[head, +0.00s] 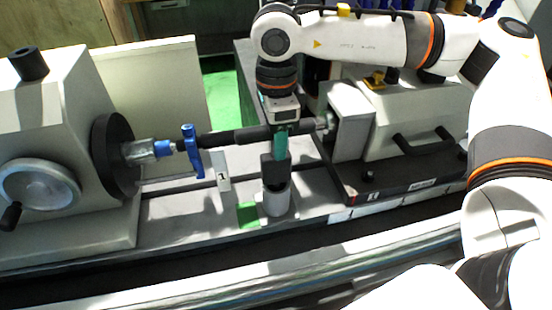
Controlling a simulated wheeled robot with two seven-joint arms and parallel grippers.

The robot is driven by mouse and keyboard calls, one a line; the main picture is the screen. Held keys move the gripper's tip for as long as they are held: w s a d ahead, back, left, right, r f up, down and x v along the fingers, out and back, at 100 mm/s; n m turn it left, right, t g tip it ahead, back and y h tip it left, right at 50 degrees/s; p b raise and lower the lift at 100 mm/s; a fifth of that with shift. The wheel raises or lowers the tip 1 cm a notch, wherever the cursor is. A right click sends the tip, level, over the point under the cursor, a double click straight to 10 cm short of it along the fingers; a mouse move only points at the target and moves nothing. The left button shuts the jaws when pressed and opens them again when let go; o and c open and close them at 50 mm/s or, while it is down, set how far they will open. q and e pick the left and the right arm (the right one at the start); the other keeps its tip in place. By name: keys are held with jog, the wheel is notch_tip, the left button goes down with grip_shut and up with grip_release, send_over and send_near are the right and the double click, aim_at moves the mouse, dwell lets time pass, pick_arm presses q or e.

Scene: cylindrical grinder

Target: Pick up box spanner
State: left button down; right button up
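My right gripper (281,146) points down over the middle of the machine bed, at the dark horizontal bar. Its teal fingers show edge-on, so I cannot tell how far apart they are. Just below the fingertips stands an upright dark block-like piece (274,171) in or on a short grey cylinder (276,199). This upright piece may be the box spanner; its top is close to or between the fingers, and I cannot tell whether they touch. My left gripper is not in view.
The dark bar (235,136) runs between the left headstock (60,110) and the right tailstock (352,120). A blue clamp (191,150) sits on its left end.

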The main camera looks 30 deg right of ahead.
grip_shut()
jog(key=shift+r, duration=0.2)
